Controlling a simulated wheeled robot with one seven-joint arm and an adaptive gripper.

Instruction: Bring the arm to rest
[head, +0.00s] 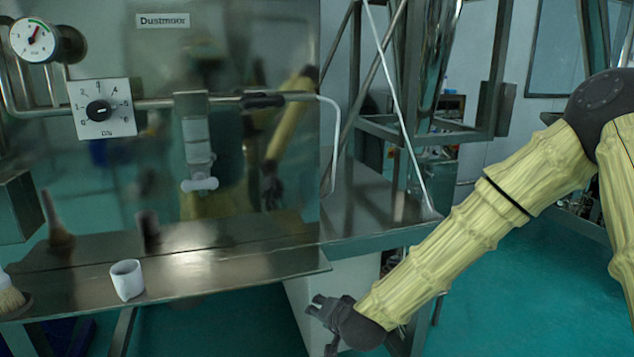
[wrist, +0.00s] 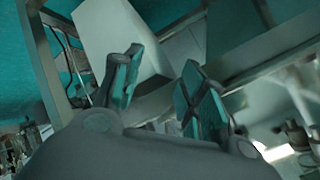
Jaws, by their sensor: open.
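My arm (head: 465,230) in its pale yellow cover reaches down and left from the right side of the head view. My gripper (head: 322,312) is dark grey and hangs at the lower middle, to the right of the metal shelf's corner and lower than it. In the wrist view my gripper (wrist: 158,92) shows two teal-padded fingers spread apart with nothing between them. A white box-like block and metal frame bars lie beyond the fingers.
A metal shelf (head: 220,268) on the left holds a small white cup (head: 127,280) and a brush (head: 10,297). Above it are a dial knob (head: 99,110), a gauge (head: 33,40) and a shiny panel marked Dustmoor. A metal frame (head: 380,205) stands behind my arm. Green floor (head: 510,300) is open at right.

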